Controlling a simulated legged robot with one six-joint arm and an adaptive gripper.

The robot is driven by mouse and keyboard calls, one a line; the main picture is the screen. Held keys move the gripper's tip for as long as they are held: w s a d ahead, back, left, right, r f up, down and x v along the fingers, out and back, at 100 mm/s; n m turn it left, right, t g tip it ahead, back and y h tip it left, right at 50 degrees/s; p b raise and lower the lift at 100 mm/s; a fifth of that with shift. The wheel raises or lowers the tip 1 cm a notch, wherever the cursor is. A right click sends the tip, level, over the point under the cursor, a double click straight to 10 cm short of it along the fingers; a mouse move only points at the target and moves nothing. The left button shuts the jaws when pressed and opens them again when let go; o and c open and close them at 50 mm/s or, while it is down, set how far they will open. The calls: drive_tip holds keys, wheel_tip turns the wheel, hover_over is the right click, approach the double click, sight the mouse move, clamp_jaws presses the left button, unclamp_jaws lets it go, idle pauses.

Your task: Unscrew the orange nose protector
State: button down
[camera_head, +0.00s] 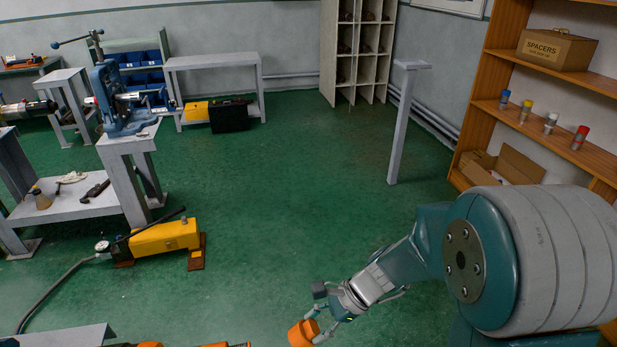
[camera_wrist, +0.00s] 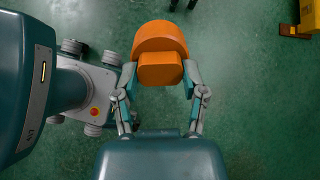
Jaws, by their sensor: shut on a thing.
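The orange nose protector (camera_head: 303,333) is a round cap at the end of my gripper (camera_head: 322,328), low in the head view. In the wrist view the orange nose protector (camera_wrist: 160,42) shows a round body with a smaller raised block facing my gripper (camera_wrist: 160,75). The two fingers are shut on it from left and right. It is held above the green floor, apart from any other object that I can see.
A yellow hydraulic pump (camera_head: 163,238) with a hose sits on the floor. Grey benches (camera_head: 215,62) stand at the back, wooden shelves (camera_head: 540,75) at the right. The middle floor (camera_head: 280,190) is clear.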

drive_tip(key=t+h, duration=0.1)
drive_tip(key=h, duration=0.3)
drive_tip(key=shift+a, duration=0.1)
drive_tip(key=shift+t+h, duration=0.5)
drive_tip(key=shift+h, duration=1.6)
